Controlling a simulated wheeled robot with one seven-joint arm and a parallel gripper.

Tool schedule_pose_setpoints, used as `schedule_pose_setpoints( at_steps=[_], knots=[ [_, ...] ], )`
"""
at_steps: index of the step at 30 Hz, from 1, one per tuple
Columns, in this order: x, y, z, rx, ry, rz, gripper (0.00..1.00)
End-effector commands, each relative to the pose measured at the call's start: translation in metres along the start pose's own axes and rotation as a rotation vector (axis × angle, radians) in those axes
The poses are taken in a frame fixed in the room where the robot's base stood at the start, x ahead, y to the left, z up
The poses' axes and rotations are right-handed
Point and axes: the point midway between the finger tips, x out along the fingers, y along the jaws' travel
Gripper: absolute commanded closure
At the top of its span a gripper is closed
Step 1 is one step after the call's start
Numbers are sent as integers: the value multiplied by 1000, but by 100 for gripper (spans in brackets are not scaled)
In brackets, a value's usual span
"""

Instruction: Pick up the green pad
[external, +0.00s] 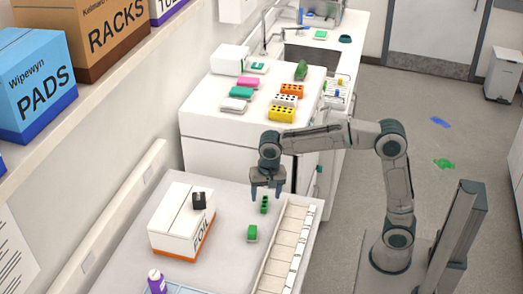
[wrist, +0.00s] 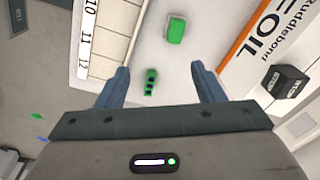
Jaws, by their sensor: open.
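A plain green block, which may be the green pad (external: 252,233), lies on the near grey table beside the foil box. It also shows in the wrist view (wrist: 176,29), beyond my fingertips. A smaller dark-holed green piece (external: 264,204) lies behind it on the same table; in the wrist view (wrist: 151,82) it shows between my fingers. My gripper (external: 267,197) points down above the table near this piece, open and empty. Other green items sit on the white counter: a flat one (external: 258,68) by the white box and a rounded one (external: 301,71).
A white foil box (external: 178,225) with a black cube (external: 199,200) on it stands left of the block. A numbered white tray (external: 281,257) runs along the right. A purple-labelled bottle (external: 157,281) stands in front. Coloured racks crowd the white counter.

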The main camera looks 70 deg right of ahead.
Motion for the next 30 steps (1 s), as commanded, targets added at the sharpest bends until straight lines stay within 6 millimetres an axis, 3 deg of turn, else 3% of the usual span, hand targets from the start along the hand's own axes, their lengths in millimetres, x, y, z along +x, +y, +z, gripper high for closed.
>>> schedule_pose_setpoints(
  at_steps=[1, 3, 9, 14, 24, 30],
  knots=[
    [22, -13, -2, 54, -13, 14, 38],
    [36, -27, -4, 131, -26, 30, 38],
    [59, -49, -9, 266, -45, 60, 38],
    [72, -51, -8, 289, -48, 68, 38],
    [134, -46, -6, 288, -48, 67, 38],
    [148, -44, -5, 287, -48, 66, 38]
  ],
)
